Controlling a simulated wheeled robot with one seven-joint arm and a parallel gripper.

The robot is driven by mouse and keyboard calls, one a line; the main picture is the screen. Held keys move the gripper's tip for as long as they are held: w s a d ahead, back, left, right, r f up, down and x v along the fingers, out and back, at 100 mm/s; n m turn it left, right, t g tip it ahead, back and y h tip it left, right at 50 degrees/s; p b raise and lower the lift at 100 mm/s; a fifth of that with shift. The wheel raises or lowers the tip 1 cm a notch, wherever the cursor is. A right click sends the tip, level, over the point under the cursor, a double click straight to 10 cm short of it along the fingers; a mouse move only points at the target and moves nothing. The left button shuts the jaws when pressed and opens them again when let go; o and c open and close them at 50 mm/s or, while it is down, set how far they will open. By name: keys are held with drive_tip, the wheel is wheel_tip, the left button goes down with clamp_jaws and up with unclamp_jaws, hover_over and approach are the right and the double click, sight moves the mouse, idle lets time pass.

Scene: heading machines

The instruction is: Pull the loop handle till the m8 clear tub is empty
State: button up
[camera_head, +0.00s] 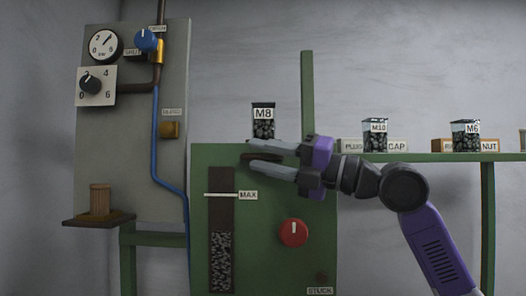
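The clear tub labelled M8 (263,124) stands upright on top of the green machine (265,262), with dark pieces filling much of it. My gripper (250,154) reaches in from the right, just below the tub and in front of the machine's upper face. Its two grey fingers are spread apart, one above the other. A dark brown shape (257,157) shows between them; I cannot tell whether it is the loop handle or a slot. No other loop handle is clear to see. The fingers hide part of the machine's upper face.
A level window (221,262) with a MAX mark holds grey pieces below the line. A red knob (293,232) sits to its right. Tubs M10 (375,136) and M6 (465,136) stand on the right shelf. A grey panel (172,97) with gauges stands left.

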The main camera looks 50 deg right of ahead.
drive_tip(key=shift+w, duration=0.1)
clamp_jaws()
idle(1.4)
